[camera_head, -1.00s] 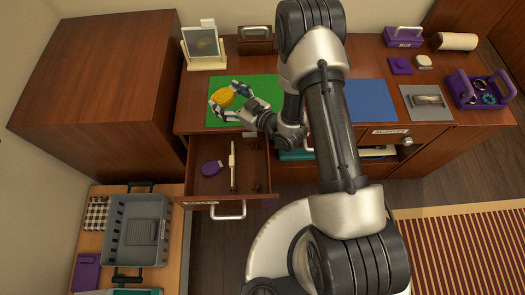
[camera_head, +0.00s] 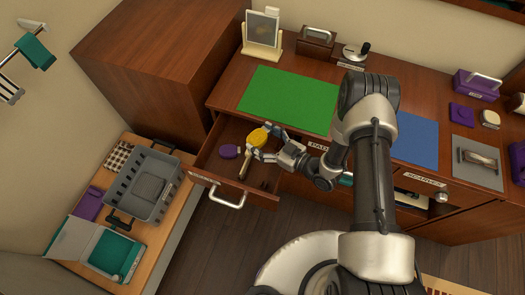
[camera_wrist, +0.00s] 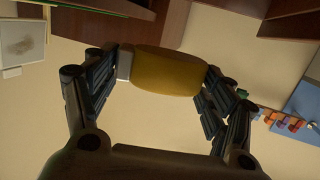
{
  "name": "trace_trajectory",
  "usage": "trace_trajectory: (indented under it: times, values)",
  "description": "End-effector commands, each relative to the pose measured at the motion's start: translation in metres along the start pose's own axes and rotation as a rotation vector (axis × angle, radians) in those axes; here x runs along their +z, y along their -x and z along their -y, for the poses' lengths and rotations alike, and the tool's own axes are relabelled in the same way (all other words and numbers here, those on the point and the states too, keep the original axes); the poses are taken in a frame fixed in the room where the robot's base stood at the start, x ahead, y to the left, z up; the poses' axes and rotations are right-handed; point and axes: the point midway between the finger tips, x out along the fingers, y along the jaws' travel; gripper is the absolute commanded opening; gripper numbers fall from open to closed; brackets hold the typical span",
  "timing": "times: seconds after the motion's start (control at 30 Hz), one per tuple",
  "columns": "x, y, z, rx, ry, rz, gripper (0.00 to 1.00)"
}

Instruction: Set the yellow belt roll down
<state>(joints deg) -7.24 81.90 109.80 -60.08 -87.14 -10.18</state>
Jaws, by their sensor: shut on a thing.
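The yellow belt roll (camera_head: 258,136) is held between the fingers of my gripper (camera_head: 262,145), over the open drawer (camera_head: 213,165). In the wrist view the roll (camera_wrist: 168,72) fills the space between the two fingers (camera_wrist: 165,80), with a pale piece at its left side. My gripper is shut on it. A purple roll (camera_head: 229,152) lies in the drawer just left of the yellow roll. A light wooden divider (camera_head: 245,168) stands in the drawer below my gripper. Whether the yellow roll touches anything beneath it cannot be told.
A bare green mat (camera_head: 287,98) lies on the desk behind the drawer. A blue mat (camera_head: 414,138) lies to the right. A grey basket (camera_head: 150,186) and an open box with teal contents (camera_head: 103,252) sit on the low table at left.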

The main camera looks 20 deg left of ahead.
Motion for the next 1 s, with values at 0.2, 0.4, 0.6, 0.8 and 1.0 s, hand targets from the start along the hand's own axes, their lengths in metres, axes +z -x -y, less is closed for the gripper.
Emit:
trace_trajectory:
  times: [0.2,0.4,0.6,0.8,1.0]
  values:
    - [0.031,-0.005,-0.001,0.001,0.001,-0.002,0.5]
    - [0.048,-0.007,0.0,0.001,0.0,-0.001,0.5]
    - [0.076,-0.011,0.0,0.001,0.001,-0.001,0.5]
    - [0.075,-0.012,-0.001,0.001,0.002,-0.002,0.5]
    - [0.08,-0.012,-0.001,0.001,0.001,-0.001,0.5]
